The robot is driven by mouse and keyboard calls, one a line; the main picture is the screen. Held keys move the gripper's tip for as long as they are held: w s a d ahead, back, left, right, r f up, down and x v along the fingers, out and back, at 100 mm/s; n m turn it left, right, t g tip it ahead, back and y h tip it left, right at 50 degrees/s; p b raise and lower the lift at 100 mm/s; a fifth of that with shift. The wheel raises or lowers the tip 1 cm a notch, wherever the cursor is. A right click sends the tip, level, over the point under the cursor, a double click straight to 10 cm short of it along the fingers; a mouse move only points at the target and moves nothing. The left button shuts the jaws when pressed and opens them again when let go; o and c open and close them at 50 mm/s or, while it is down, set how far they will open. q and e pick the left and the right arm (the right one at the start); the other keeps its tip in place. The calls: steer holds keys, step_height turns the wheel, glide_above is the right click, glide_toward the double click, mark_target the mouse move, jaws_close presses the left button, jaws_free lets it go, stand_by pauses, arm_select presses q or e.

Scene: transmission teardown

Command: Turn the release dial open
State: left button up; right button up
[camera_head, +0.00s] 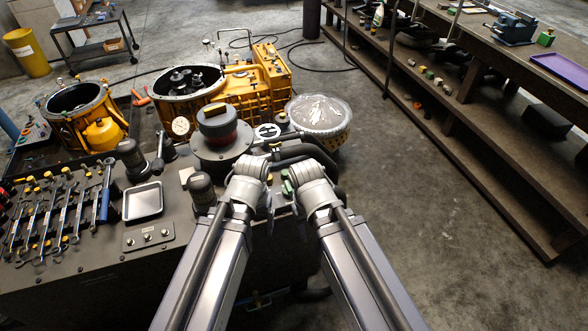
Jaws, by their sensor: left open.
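The fingers of my right gripper are not clear against dark hoses.
Yellow transmission housings (255,92) stand behind the bench. A round metal basket (318,115) is right of the dial. Wrenches (60,215) and a metal tray (143,201) lie at left. A shelved workbench (470,110) runs along the right, with open floor before it.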

mark_target(288, 185)
arm_select(q)
steer(key=w+a+r+n+p, duration=0.1)
steer(key=w+a+r+p, duration=0.2)
steer(key=a+r+p, duration=0.25)
steer(key=w+d+r+m, duration=0.1)
steer(key=w+d+m, duration=0.1)
steer(key=w+d+r+m, duration=0.1)
steer(key=w+d+m, duration=0.1)
steer(key=w, duration=0.1)
steer(key=w+d+m+p, duration=0.1)
steer(key=w+d+m, duration=0.1)
steer(key=w, duration=0.1)
steer(key=shift+d+r+h, duration=0.3)
steer(key=shift+r+h, duration=0.1)
steer(key=w+d+m, duration=0.1)
steer(key=d+m, duration=0.1)
steer(key=w+d+m, duration=0.1)
steer(key=d+m, duration=0.1)
steer(key=d, duration=0.1)
steer(key=w+d+m, duration=0.1)
steer(key=d+m, duration=0.1)
steer(key=shift+w+d, duration=0.1)
steer(key=shift+d, duration=0.1)
steer(key=shift+d+m, duration=0.3)
steer(key=shift+m, duration=0.1)
arm_select(e)
step_height(288, 185, up, 8)
steer(key=shift+r, duration=0.15)
